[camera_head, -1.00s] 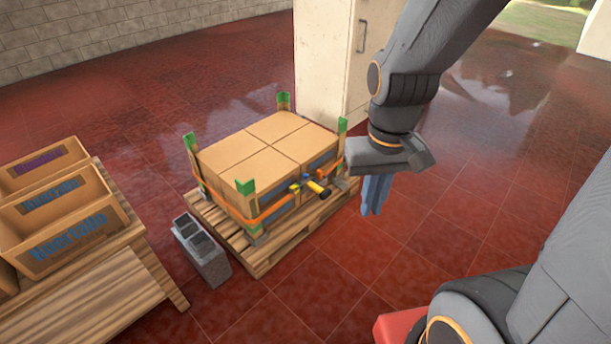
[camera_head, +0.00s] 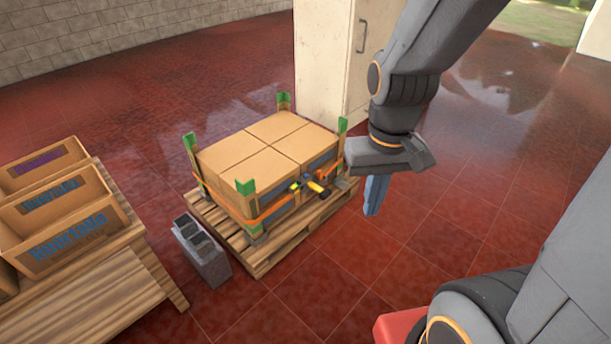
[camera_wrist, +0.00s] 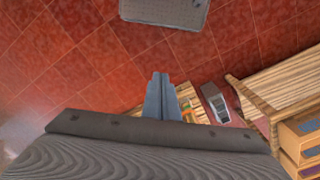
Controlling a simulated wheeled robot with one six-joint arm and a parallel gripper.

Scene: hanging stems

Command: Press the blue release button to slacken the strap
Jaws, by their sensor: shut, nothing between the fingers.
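An orange strap (camera_head: 270,208) runs around a load of cardboard boxes (camera_head: 265,147) on a wooden pallet (camera_head: 262,266). A ratchet buckle with a yellow handle (camera_head: 317,188) sits on the strap at the load's near right side. A small dark blue spot shows by the handle, too small to tell as the release button. My gripper (camera_head: 370,211) points down with its blue fingers together and empty, to the right of the buckle and apart from it. In the wrist view my fingers (camera_wrist: 160,76) are together over bare floor; the buckle is hidden there.
Green corner guards (camera_head: 246,187) stand at the load's corners. A wooden table (camera_head: 90,300) with open boxes is at the left. A pale cabinet (camera_head: 325,60) stands behind. Floor right of the pallet is clear.

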